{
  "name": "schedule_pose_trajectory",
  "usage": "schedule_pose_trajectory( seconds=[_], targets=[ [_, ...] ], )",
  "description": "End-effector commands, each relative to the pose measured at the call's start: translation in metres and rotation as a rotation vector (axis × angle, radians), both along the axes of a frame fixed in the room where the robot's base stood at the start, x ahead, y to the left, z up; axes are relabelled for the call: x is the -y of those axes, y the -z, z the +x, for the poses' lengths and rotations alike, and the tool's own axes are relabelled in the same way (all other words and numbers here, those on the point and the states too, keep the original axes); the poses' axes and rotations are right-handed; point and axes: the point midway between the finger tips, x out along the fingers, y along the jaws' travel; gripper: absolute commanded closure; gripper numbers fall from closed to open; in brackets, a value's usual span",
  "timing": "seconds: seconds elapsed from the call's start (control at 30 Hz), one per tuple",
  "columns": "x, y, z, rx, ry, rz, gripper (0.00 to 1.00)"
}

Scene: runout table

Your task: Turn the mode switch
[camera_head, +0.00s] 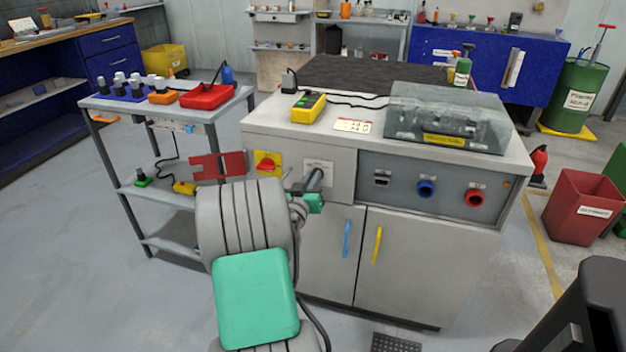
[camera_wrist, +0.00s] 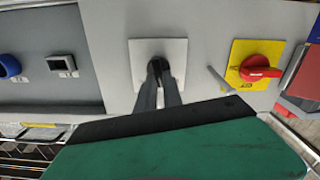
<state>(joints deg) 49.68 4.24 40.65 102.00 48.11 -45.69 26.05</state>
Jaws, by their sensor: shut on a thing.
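The mode switch (camera_wrist: 155,64) is a small dark knob on a white square plate (camera_wrist: 142,48) on the grey cabinet front, in the middle of the wrist view. My gripper (camera_wrist: 161,70) has its two dark fingers close together at the knob, shut on it. The fingers cover most of the knob, so its pointing direction cannot be told. In the head view the white plate (camera_head: 318,165) is on the upper left part of the cabinet front, with my gripper (camera_head: 314,180) in front of it.
A red rotary switch on a yellow plate (camera_head: 267,163) sits beside the white plate, with a thin grey rod (camera_wrist: 219,79) between them in the wrist view. Blue (camera_head: 426,188) and red (camera_head: 474,197) sockets are to the right. A cart (camera_head: 170,108) stands left.

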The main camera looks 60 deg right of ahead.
Motion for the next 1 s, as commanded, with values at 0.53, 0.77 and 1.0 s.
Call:
schedule_pose_trajectory(
  seconds=[0.53, 0.77, 1.0],
  targets=[
    [-0.0007, 0.0021, 0.0041, -0.426, 0.0, -0.065, 1.0],
    [-0.001, 0.0031, 0.0048, -0.523, -0.001, -0.081, 1.0],
    [-0.001, 0.0039, 0.005, -0.56, -0.001, -0.086, 1.0]
  ],
)
